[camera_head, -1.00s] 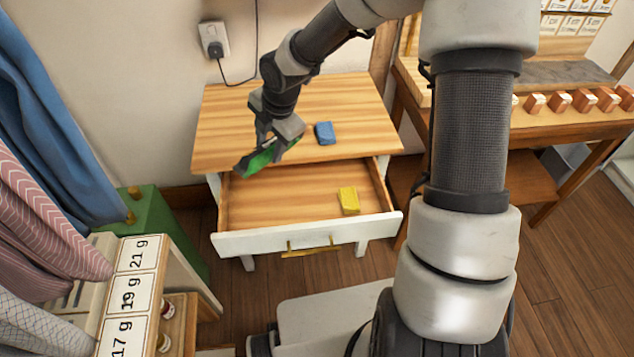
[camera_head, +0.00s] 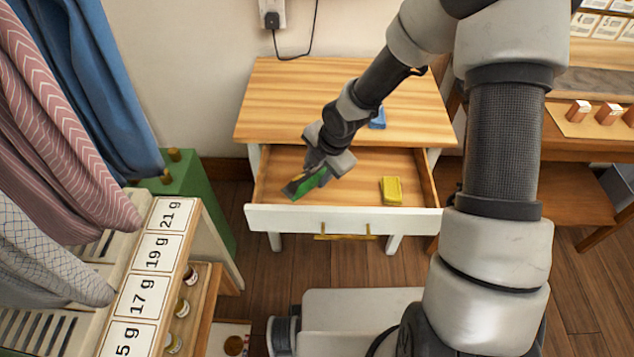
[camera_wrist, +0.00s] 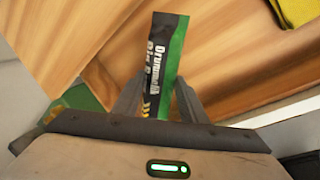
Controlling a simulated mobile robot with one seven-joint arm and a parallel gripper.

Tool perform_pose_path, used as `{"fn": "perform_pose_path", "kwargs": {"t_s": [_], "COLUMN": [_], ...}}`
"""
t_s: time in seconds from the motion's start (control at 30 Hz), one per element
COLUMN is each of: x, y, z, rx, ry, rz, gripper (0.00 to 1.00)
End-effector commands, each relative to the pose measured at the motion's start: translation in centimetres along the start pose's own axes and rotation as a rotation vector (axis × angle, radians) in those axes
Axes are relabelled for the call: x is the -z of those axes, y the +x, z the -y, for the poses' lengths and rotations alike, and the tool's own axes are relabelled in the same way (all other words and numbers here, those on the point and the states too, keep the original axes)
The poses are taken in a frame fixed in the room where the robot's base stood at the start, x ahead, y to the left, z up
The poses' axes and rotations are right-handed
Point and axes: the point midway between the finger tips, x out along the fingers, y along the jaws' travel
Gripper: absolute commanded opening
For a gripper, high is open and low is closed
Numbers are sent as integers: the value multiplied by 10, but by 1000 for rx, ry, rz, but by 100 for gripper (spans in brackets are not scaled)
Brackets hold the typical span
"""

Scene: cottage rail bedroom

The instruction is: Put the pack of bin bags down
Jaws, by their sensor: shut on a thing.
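The pack of bin bags (camera_head: 308,184) is green and black, and my gripper (camera_head: 305,181) is shut on it. In the head view the pack shows over the left part of the open drawer (camera_head: 343,181); I cannot tell whether it touches the drawer floor. In the wrist view the pack (camera_wrist: 163,65) stands out between the two fingers (camera_wrist: 157,98), with white lettering on its black side. The drawer is pulled out of a small wooden-topped table (camera_head: 300,95). Part of the drawer is hidden by my arm.
A yellow pack (camera_head: 391,190) lies in the drawer's right part, and it shows at the wrist view's corner (camera_wrist: 296,12). A blue item (camera_head: 377,119) is on the tabletop behind my arm. A shelf with weight labels (camera_head: 154,252) stands at left. The drawer's middle is clear.

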Motion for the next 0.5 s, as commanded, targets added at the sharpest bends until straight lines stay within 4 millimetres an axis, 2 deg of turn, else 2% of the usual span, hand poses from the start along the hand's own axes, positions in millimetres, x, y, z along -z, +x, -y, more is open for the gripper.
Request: {"fn": "perform_pose_path", "kwargs": {"t_s": [0.2,0.5], "x": [1,0], "y": [34,36], "z": [12,12], "rx": [1,0], "ry": [-1,0], "rz": [-1,1], "gripper": [9,9]}}
